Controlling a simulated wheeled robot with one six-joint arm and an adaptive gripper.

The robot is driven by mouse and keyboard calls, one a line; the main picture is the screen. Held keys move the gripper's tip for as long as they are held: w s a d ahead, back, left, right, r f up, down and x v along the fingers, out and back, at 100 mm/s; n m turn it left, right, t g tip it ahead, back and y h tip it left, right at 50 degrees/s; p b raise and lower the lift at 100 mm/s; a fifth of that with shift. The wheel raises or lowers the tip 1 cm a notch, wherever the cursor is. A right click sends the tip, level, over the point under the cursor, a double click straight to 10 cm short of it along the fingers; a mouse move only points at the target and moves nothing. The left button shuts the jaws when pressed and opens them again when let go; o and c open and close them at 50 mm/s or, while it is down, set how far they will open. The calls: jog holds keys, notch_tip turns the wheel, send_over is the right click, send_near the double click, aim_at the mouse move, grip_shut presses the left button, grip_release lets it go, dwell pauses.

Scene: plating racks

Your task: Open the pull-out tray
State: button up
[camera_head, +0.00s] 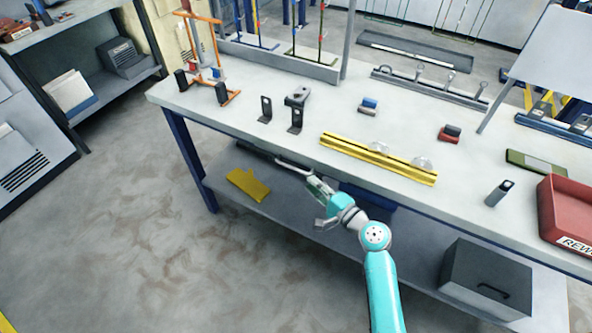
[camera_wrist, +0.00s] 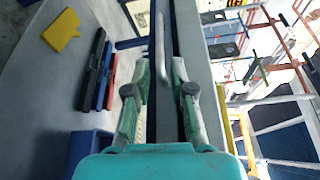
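The pull-out tray shows as a thin dark front (camera_head: 258,152) just under the workbench top, and as a long dark strip in the wrist view (camera_wrist: 183,20). Its pale bar handle (camera_head: 293,165) sticks out from the front; in the wrist view the handle (camera_wrist: 160,38) runs lengthwise ahead of the fingers. My gripper (camera_head: 312,179) is at the handle's near end, below the bench edge. In the wrist view my gripper (camera_wrist: 161,68) is open, with the handle's end between the fingertips and a visible gap on each side. The tray looks shut; its inside is hidden.
The bench top (camera_head: 270,95) holds a yellow rail (camera_head: 378,158), black brackets (camera_head: 296,108) and a red bin (camera_head: 566,212). The lower shelf holds a yellow piece (camera_head: 248,184) and a dark grey box (camera_head: 487,279). The floor left of the bench is clear.

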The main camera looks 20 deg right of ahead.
aim_at(296, 170)
jog(key=x, duration=0.8)
jog(key=shift+w+a, duration=0.15)
jog(key=shift+w, duration=0.2)
grip_shut()
